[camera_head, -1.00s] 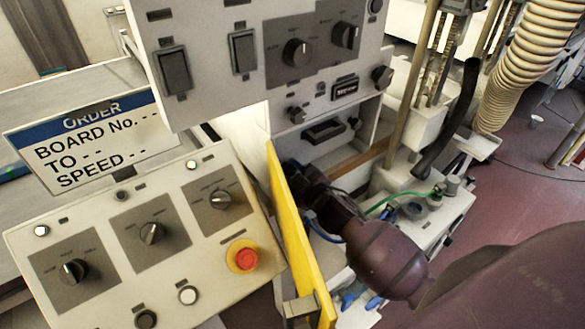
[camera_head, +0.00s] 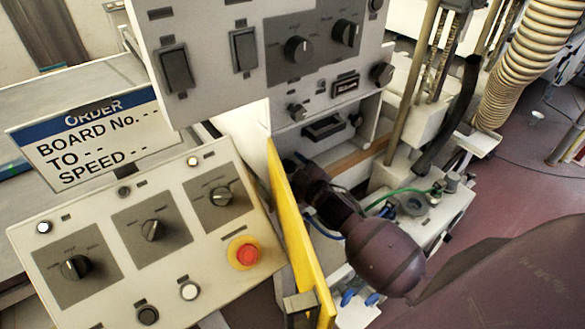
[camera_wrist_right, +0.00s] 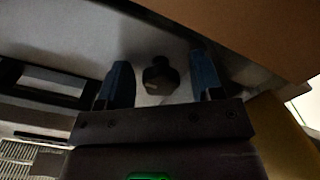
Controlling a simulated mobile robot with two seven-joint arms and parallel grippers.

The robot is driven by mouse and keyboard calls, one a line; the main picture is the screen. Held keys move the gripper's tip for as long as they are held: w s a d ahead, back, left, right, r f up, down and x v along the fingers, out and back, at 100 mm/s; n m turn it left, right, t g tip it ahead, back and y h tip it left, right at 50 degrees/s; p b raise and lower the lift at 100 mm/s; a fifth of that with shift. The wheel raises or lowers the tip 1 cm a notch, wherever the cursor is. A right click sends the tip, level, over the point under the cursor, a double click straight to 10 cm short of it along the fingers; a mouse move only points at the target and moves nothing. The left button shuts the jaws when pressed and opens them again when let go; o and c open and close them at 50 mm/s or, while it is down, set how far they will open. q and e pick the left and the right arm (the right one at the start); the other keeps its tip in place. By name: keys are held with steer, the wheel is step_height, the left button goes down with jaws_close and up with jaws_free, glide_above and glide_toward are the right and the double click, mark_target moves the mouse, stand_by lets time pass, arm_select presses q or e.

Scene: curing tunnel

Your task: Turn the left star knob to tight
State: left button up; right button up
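A dark knob with a lobed outline and a small pale mark (camera_wrist_right: 160,76) sits on a grey surface in the right wrist view. I take it for the star knob; I cannot tell if it is the left one. My right gripper (camera_wrist_right: 160,63) is open, with one blue finger on each side of the knob and no clear contact. In the head view my right arm reaches in from the right, and the dark wrist end (camera_head: 311,184) goes behind a yellow panel. The fingertips and the knob between them are hidden there. My left gripper is not in view.
The yellow panel (camera_head: 297,240) stands close beside my right wrist. A slanted control box (camera_head: 100,235) with rotary switches and a red button (camera_head: 246,254) is at the left. A switch panel (camera_head: 210,85) hangs above. Green and blue hoses run near my right arm.

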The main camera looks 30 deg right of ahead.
steer(key=s+d, duration=0.1)
steer(key=s, duration=0.9)
steer(key=shift+s+d+b, duration=0.25)
steer(key=shift+s+b, duration=0.15)
steer(key=s+f+m+g+h, duration=0.1)
steer(key=s+f+m+g, duration=0.1)
steer(key=s+f, duration=0.2)
steer(key=s+f+m+g+h, duration=0.1)
steer(key=s+f+m+g, duration=0.1)
steer(key=f, duration=0.4)
steer(key=s+a+f+m+g, duration=0.1)
steer(key=s+f+m+g, duration=0.1)
steer(key=s+f, duration=0.4)
steer(key=shift+s+m+h, duration=0.4)
steer(key=shift+s+m, duration=0.15)
steer(key=shift+m, duration=0.25)
